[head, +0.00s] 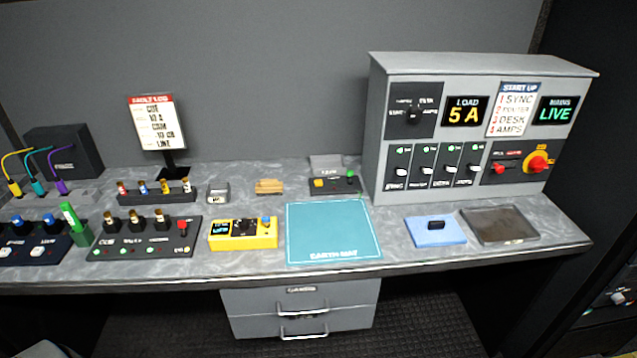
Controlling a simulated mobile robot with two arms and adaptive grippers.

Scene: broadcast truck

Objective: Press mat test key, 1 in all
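A teal earth mat (333,228) lies flat on the grey bench, labelled along its front edge. Right behind it stands a small dark box (337,189) with a yellow key (319,184) on its left and a green round part (350,175) on its right. A small grey plate stands up behind this box. The box's label is too small to read surely. I cannot tell from this view whether the key is pressed. Neither of my grippers shows in the head view.
A yellow meter (243,233) sits left of the mat. A blue pad (435,230) and a dark tray (499,225) lie to its right. A tall grey power cabinet (471,130) rises at the back right. Terminal blocks (145,240) and cables crowd the left.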

